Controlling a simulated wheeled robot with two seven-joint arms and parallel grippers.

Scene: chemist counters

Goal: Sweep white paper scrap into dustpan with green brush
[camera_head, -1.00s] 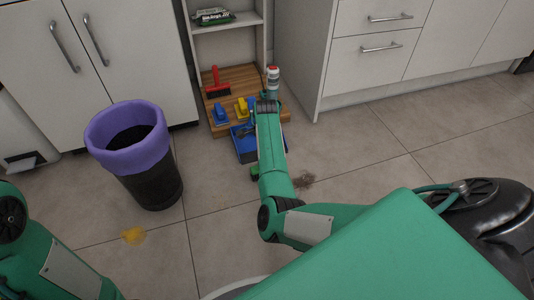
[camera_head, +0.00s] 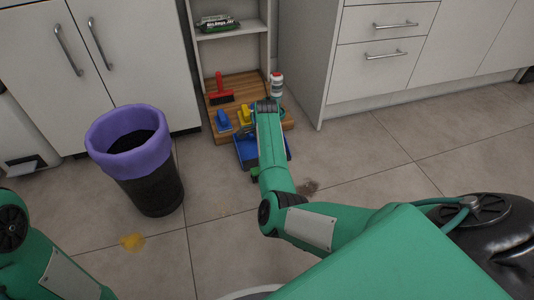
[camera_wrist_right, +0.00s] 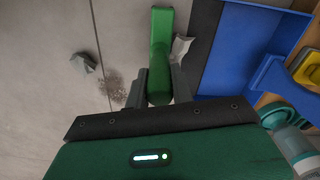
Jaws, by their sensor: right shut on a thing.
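My right gripper (camera_wrist_right: 159,74) is shut on the green brush (camera_wrist_right: 160,40), low over the floor in the right wrist view. A small white paper scrap (camera_wrist_right: 181,48) lies just right of the brush, close to the dark front edge of the blue dustpan (camera_wrist_right: 232,50). A greyish crumpled scrap (camera_wrist_right: 82,63) lies on the floor to the left. In the head view my right arm covers its gripper and part of the dustpan (camera_head: 246,152); a bit of the brush (camera_head: 255,173) shows left of the arm. My left gripper is out of view.
Brown dirt (camera_wrist_right: 115,88) lies left of the brush. A yellow patch (camera_head: 132,241) is on the floor. A black bin (camera_head: 150,185) with a purple liner stands left. A wooden board (camera_head: 235,90) behind the dustpan holds a red brush (camera_head: 221,96), yellow and blue items, and a bottle (camera_head: 276,84).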

